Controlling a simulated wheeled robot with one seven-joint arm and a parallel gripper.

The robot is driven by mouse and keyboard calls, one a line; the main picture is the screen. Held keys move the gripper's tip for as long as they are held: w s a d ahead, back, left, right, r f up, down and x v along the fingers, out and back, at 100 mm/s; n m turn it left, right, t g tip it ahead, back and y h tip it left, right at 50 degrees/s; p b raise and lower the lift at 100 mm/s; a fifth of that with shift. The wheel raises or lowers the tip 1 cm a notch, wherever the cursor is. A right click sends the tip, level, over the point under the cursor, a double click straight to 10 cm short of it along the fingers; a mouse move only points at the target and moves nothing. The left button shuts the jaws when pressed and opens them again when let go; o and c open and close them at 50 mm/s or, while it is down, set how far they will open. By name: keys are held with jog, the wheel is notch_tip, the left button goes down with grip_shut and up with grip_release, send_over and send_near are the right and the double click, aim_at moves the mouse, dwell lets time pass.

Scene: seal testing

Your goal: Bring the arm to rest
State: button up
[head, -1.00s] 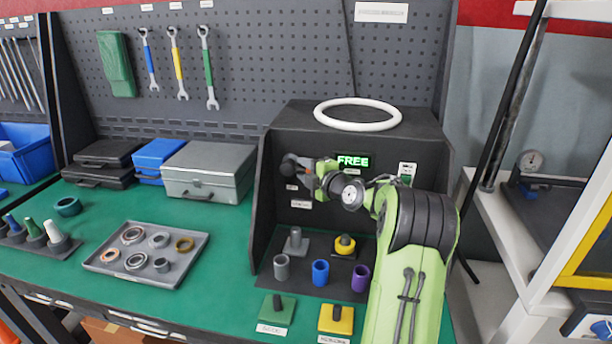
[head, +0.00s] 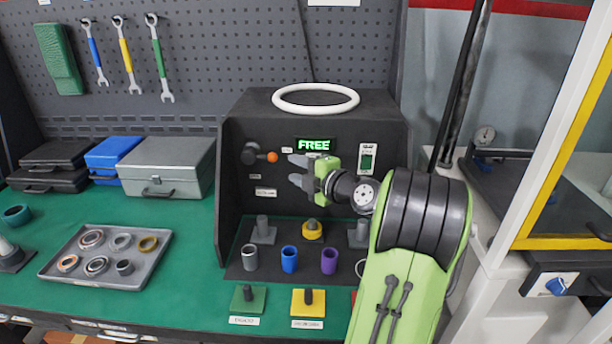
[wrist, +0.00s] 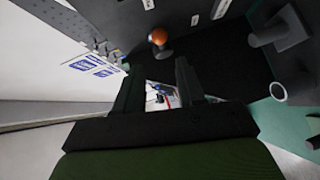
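My arm reaches up from the lower right in the head view, and my gripper (head: 292,171) is in front of the dark test booth (head: 228,200). Its two grey fingers are apart with nothing between them, pointing left. In the wrist view the fingers also stand apart and empty (wrist: 159,85). A lever with an orange knob (head: 272,157) is on the booth's back wall, just left of the fingertips and apart from them. The knob also shows in the wrist view (wrist: 158,37). A lit green "FREE" sign (head: 314,145) is above my gripper.
A white ring (head: 316,110) lies on top of the booth. Grey, blue (head: 289,259) and purple (head: 329,261) cups and several posts stand below my gripper. Green (head: 248,300) and yellow (head: 308,303) blocks are in front. A parts tray (head: 105,279) lies left. A yellow-edged frame (head: 560,243) stands right.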

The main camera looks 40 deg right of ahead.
jog(key=shift+s+a+r, duration=0.1)
jog(key=shift+s+r, duration=0.1)
jog(key=shift+s, duration=1.3)
